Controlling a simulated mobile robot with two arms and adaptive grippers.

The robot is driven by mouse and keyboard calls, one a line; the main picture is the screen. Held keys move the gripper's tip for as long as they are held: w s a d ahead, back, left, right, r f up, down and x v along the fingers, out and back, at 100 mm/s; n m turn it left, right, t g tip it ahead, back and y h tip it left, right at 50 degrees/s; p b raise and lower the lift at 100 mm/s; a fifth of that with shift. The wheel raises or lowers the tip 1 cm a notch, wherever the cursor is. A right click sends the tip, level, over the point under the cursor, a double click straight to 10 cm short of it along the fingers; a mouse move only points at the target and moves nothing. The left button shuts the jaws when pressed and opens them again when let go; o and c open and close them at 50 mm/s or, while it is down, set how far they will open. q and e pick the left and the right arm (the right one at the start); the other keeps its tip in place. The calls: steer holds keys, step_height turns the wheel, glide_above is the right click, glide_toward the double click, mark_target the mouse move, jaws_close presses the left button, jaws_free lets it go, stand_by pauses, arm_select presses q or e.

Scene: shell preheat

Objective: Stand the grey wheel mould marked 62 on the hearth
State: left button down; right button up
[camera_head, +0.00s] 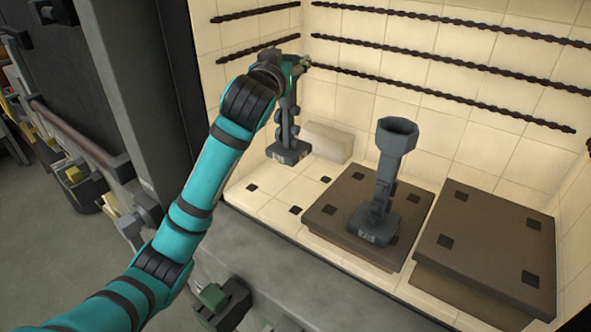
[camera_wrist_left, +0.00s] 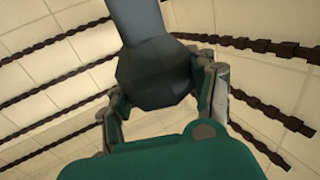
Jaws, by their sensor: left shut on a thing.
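My left gripper (camera_head: 293,66) is shut on a dark grey mould (camera_head: 284,128) with a stepped stem and a block base. The mould hangs base down, roughly upright, over the back left of the pale tiled hearth (camera_head: 262,208). I cannot tell whether its base touches the tiles; its small plate is unreadable. In the left wrist view the mould's dark faceted end (camera_wrist_left: 155,75) lies between the fingers (camera_wrist_left: 160,92). A green and dark part low in the head view looks like my right gripper (camera_head: 222,303); its jaws are unclear.
A second grey mould (camera_head: 384,185) with a flared octagonal top stands on a brown slab (camera_head: 330,212). Another brown slab (camera_head: 487,245) lies to its right, bare. A pale block (camera_head: 328,142) sits by the back wall. Dark twisted rods (camera_head: 440,55) line the walls. The front left tiles are free.

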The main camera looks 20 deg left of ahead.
mark_target(285, 109)
arm_select(q)
steer(key=shift+w+f, duration=0.6)
steer(key=shift+f, duration=0.05)
steer(key=f, duration=0.2)
steer(key=s+f+p, duration=0.1)
steer(key=f, duration=0.1)
steer(key=shift+f, duration=0.15)
steer(key=f, duration=0.2)
steer(key=f+p, duration=0.1)
steer(key=shift+w+f, duration=0.1)
steer(key=shift+w, duration=0.15)
steer(key=shift+f, duration=0.35)
steer(key=shift+s, duration=0.15)
steer(key=shift+f, duration=0.2)
steer(key=shift+c, duration=1.9)
jaws_free()
